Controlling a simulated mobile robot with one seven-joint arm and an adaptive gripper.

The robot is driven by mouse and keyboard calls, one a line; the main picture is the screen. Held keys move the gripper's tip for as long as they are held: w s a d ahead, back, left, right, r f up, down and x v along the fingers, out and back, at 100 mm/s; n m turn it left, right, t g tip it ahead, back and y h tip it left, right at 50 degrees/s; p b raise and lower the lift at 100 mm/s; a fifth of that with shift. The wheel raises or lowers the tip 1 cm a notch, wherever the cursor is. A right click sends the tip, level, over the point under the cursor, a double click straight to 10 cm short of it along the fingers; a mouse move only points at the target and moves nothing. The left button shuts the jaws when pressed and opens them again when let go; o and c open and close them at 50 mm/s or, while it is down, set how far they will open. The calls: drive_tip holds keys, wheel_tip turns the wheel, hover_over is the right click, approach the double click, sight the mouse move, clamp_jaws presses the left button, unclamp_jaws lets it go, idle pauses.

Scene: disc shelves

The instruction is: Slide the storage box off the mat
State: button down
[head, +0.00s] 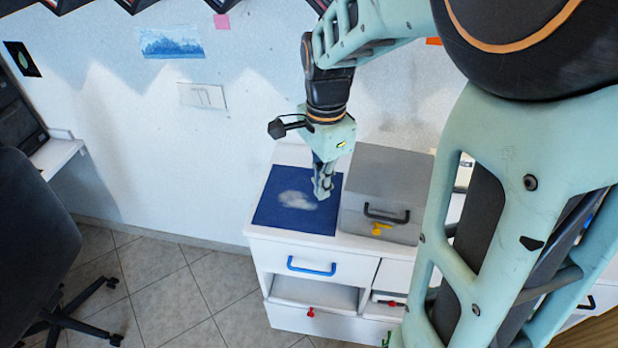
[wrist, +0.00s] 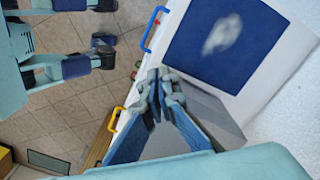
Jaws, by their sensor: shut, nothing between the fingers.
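The storage box (head: 386,190) is a grey closed box with a black handle and a yellow latch on its front. It stands on the white cabinet top, right beside the blue mat (head: 270,214). In the head view the whole mat face shows apart from what my gripper covers; I cannot tell whether the box's left edge touches the mat's edge. My gripper (head: 322,194) is shut and empty, pointing down over the mat's right part, just left of the box. In the wrist view my fingers (wrist: 158,78) hide part of the grey box (wrist: 212,106), and the mat (wrist: 258,58) lies beyond it.
The white cabinet (head: 258,250) has a blue drawer handle (head: 311,268) and a red knob (head: 310,312) below. A wall stands close behind it. A dark office chair (head: 35,210) and a desk are at the left. Tiled floor (head: 170,295) lies free between chair and cabinet.

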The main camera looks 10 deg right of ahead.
sight(343, 206)
drive_tip(key=f, duration=1)
drive_tip(key=shift+d+f, duration=0.1)
drive_tip(key=shift+d, duration=0.1)
drive_tip(key=shift+w+d, duration=0.4)
drive_tip(key=shift+d, duration=0.45)
drive_tip(key=shift+w+d, duration=0.35)
drive_tip(key=shift+d, duration=0.5)
drive_tip(key=shift+w+d, duration=0.35)
drive_tip(key=shift+d, duration=0.45)
drive_tip(key=shift+r, duration=0.2)
drive_tip(key=shift+a, duration=0.1)
